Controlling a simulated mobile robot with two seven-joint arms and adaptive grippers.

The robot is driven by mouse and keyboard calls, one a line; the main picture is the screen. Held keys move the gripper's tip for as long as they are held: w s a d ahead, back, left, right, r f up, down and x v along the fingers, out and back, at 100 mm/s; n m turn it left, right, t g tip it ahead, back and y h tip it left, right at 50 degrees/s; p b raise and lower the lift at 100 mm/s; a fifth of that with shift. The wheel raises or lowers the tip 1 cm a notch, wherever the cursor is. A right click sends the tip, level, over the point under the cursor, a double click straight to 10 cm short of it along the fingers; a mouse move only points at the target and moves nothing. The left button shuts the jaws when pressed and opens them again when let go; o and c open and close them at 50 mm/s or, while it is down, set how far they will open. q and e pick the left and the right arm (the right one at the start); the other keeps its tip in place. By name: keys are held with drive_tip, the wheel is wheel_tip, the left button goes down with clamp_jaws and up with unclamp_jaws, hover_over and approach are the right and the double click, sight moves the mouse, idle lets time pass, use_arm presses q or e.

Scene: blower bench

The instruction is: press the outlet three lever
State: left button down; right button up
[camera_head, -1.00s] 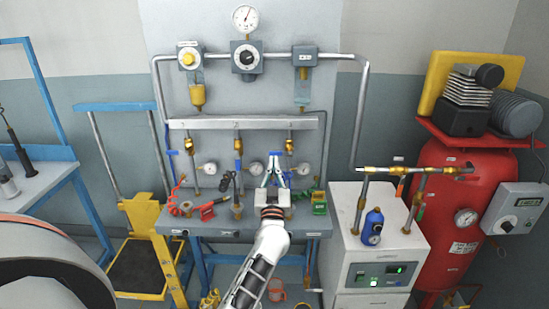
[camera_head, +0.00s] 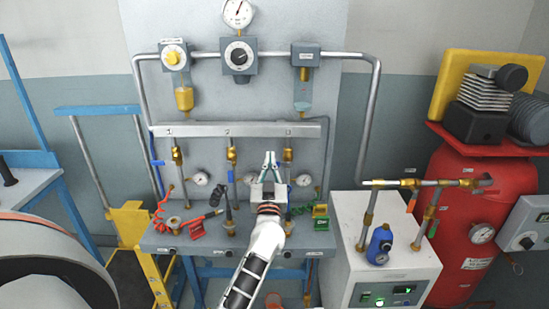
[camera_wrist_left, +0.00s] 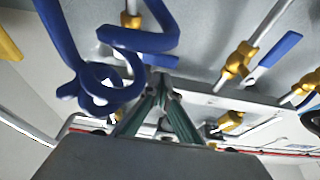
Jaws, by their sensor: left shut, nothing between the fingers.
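A grey manifold bar (camera_head: 205,130) on the back panel carries three brass outlet valves. The third outlet (camera_head: 288,155) is the rightmost; its lever is hard to make out in the head view. My left gripper (camera_head: 269,155) is shut and empty, just left of the third outlet and below the bar. In the left wrist view its fingers (camera_wrist_left: 160,85) meet in a point, with a blue lever (camera_wrist_left: 275,48) on a brass valve to their right. My right gripper is out of view.
A blue coiled hose (camera_wrist_left: 105,85) looms close in the left wrist view. Red coiled hose (camera_head: 162,205) and a green block (camera_head: 320,212) are on the bench. A white cabinet (camera_head: 385,270) and red tank (camera_head: 460,225) stand right.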

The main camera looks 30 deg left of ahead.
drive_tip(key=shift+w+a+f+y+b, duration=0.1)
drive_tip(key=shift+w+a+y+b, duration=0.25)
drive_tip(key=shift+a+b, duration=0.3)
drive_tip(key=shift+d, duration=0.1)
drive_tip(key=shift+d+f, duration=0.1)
